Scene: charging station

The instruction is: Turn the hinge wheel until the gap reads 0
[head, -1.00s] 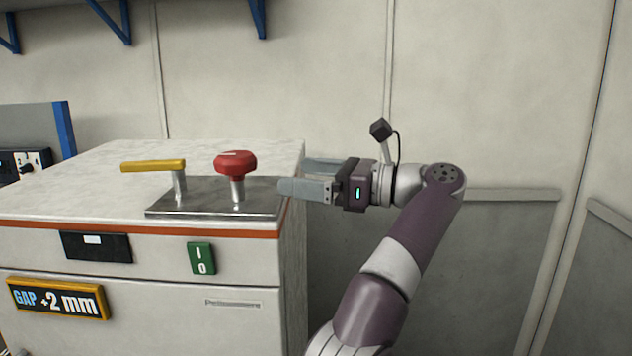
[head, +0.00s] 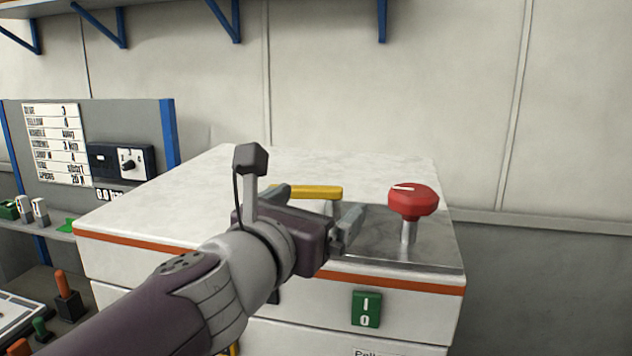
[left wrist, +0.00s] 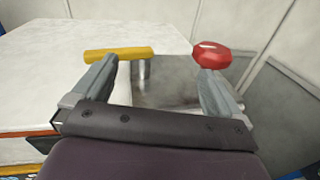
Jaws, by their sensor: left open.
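The red wheel (head: 413,200) stands upright on a short metal post on a steel plate (head: 430,252), with a white mark on its top. My left gripper (head: 318,207) is open and empty over the machine's top, left of the wheel and in front of the yellow lever (head: 310,192). In the left wrist view the wheel (left wrist: 211,54) shows just beyond the right finger, and the lever (left wrist: 118,54) beyond the left finger. I cannot tell whether either finger touches anything. My right gripper is out of view.
The white machine top (head: 190,195) is clear at the left and back. A green I/O switch (head: 366,309) is on its front. A grey panel (head: 85,120) with a dial box stands at the left, above coloured handles. A shelf with blue brackets hangs above.

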